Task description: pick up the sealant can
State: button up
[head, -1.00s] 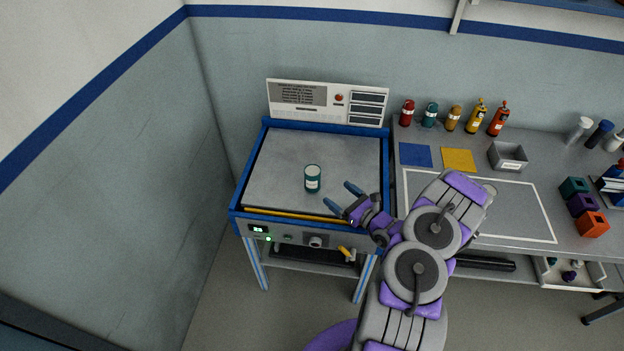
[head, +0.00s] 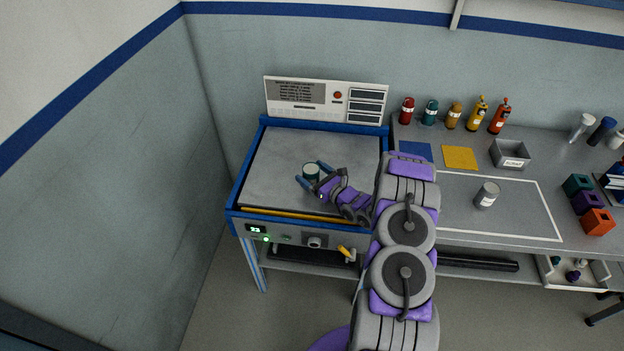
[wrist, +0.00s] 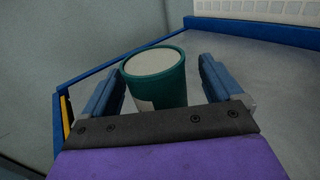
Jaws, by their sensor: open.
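A teal can (head: 311,170) with a pale lid stands upright on the grey plate of the blue-framed machine. My gripper (head: 313,174) is open, with its blue fingers on either side of the can. In the wrist view the teal can (wrist: 157,80) stands between the two fingers of my gripper (wrist: 158,76), with a gap visible on each side. Part of a white label shows on its side, and its lower part is hidden behind the gripper's dark bar. I cannot read which can is the sealant.
The machine plate (head: 275,165) is otherwise bare, with a control panel (head: 325,100) behind it. On the bench to the right, a grey can (head: 486,195) stands inside a white outline. Several coloured bottles (head: 455,113) and a grey bin (head: 509,154) stand farther back.

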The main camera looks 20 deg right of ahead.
jog(key=shift+x, duration=1.05)
jog(key=c, duration=0.4)
jog(key=shift+r, duration=0.1)
jog(key=c, duration=1)
jog(key=shift+r, duration=0.15)
